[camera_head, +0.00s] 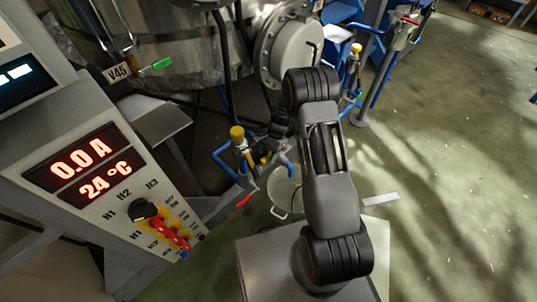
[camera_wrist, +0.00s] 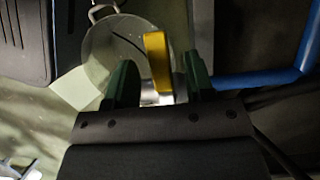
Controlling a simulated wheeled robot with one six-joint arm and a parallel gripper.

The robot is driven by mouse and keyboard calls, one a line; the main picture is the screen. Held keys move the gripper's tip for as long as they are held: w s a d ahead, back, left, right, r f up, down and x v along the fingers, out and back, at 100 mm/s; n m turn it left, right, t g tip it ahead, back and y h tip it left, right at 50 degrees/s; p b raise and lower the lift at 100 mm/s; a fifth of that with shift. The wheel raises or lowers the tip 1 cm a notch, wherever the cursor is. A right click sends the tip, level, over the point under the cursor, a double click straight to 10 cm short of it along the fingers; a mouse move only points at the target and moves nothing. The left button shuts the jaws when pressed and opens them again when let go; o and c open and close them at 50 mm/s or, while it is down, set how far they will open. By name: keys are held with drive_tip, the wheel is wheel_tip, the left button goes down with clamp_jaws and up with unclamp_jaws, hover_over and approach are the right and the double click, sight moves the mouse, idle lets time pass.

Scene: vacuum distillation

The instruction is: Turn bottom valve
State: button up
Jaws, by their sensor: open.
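A yellow valve handle (camera_wrist: 158,62) shows in the wrist view between the two green fingers of my gripper (camera_wrist: 160,80). The fingers are apart, with a gap visible on each side of the handle. A metal part of the valve shows below the handle. In the head view a valve with a yellow top (camera_head: 237,133) stands on blue piping under the vessel, left of my arm. My gripper (camera_head: 272,150) is close beside this piping there, mostly dark and partly hidden. I cannot tell for certain that both views show the same yellow part.
A metal pot (camera_head: 285,194) stands on the floor below the piping; it also shows in the wrist view (camera_wrist: 112,48). A red handle (camera_head: 244,201) is nearby. The control panel (camera_head: 75,190) stands left, the steel vessel (camera_head: 180,55) above. Open floor lies right.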

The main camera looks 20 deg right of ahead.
drive_tip(key=shift+f, duration=0.1)
drive_tip(key=shift+c, duration=0.2)
clamp_jaws()
idle(0.4)
